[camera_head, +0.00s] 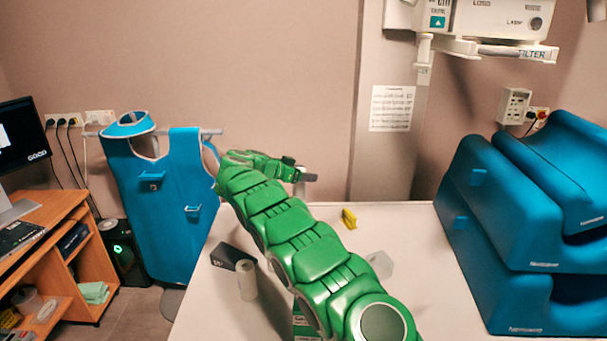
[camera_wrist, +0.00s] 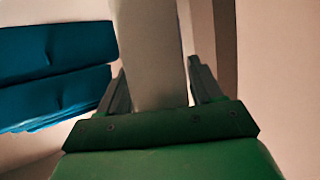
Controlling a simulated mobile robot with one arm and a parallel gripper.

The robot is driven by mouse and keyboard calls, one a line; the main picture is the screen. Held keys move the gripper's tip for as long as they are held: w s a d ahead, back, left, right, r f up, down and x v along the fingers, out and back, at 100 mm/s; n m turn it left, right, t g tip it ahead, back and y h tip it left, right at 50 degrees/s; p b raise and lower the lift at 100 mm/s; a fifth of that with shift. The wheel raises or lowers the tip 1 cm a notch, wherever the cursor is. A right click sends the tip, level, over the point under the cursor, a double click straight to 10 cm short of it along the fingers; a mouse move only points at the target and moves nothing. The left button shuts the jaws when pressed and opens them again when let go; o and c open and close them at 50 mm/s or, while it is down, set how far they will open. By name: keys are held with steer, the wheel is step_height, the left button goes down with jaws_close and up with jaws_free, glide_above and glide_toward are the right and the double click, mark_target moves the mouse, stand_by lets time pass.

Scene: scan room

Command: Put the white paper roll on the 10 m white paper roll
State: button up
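A white paper roll (camera_head: 246,280) stands upright on the table, left of my green arm; no label on it is readable. My gripper (camera_head: 306,177) is beyond it, over the far part of the table. In the wrist view a pale, long roll (camera_wrist: 152,55) fills the gap between the fingers of my gripper (camera_wrist: 160,88), which are shut on it. In the head view only a small pale bit of this roll (camera_head: 299,189) shows under the fingers.
The white table (camera_head: 410,303) holds a dark box (camera_head: 230,257), a yellow item (camera_head: 349,218) and a pale translucent block (camera_head: 379,264). Stacked blue cushions (camera_head: 500,260) fill its right side. A blue apron (camera_head: 160,205) hangs at left. My arm hides the table's middle.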

steer(key=shift+o, duration=0.9)
steer(key=shift+a+r, duration=0.1)
steer(key=shift+r, duration=0.05)
steer(key=v, duration=1.1)
steer(key=shift+s+a+r, duration=0.15)
steer(key=shift+s+a, duration=0.1)
steer(key=shift+a, duration=0.05)
